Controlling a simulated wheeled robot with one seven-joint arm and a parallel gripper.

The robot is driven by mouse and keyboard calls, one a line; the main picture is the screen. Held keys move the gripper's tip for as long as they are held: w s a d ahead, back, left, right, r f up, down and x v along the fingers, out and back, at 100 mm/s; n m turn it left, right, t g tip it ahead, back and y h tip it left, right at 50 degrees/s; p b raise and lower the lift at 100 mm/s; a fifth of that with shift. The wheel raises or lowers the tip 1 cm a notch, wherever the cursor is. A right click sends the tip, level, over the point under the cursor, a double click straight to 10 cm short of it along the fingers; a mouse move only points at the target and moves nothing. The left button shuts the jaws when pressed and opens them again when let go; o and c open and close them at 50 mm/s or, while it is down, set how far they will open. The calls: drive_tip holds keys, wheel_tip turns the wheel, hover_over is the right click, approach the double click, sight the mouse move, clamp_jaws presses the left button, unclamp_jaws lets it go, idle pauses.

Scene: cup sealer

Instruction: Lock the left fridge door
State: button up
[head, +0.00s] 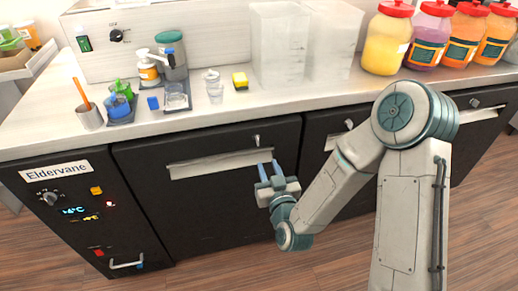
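The left fridge door (205,215) is a black panel at the left of the counter front and looks shut. A pale horizontal handle (215,164) runs along its upper part. A small metallic lock piece (256,140) sits above the handle's right end; its exact turn is too small to tell. My gripper (268,165) has two blue fingers pointing up, spread apart with nothing visible between them. It is just below the lock, by the right end of the handle. I cannot tell whether it touches the door or handle.
A second black door (340,190) with its own lock (349,124) is partly hidden by my arm. A control panel (85,215) is at the left. Open wooden floor lies in front.

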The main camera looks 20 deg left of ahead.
sight(258, 142)
drive_tip(key=p+x, duration=0.1)
drive_tip(key=x, duration=1)
drive_tip(key=shift+w+a+p, duration=0.1)
drive_tip(key=shift+w+p, duration=0.15)
drive_tip(key=shift+p, duration=0.15)
clamp_jaws()
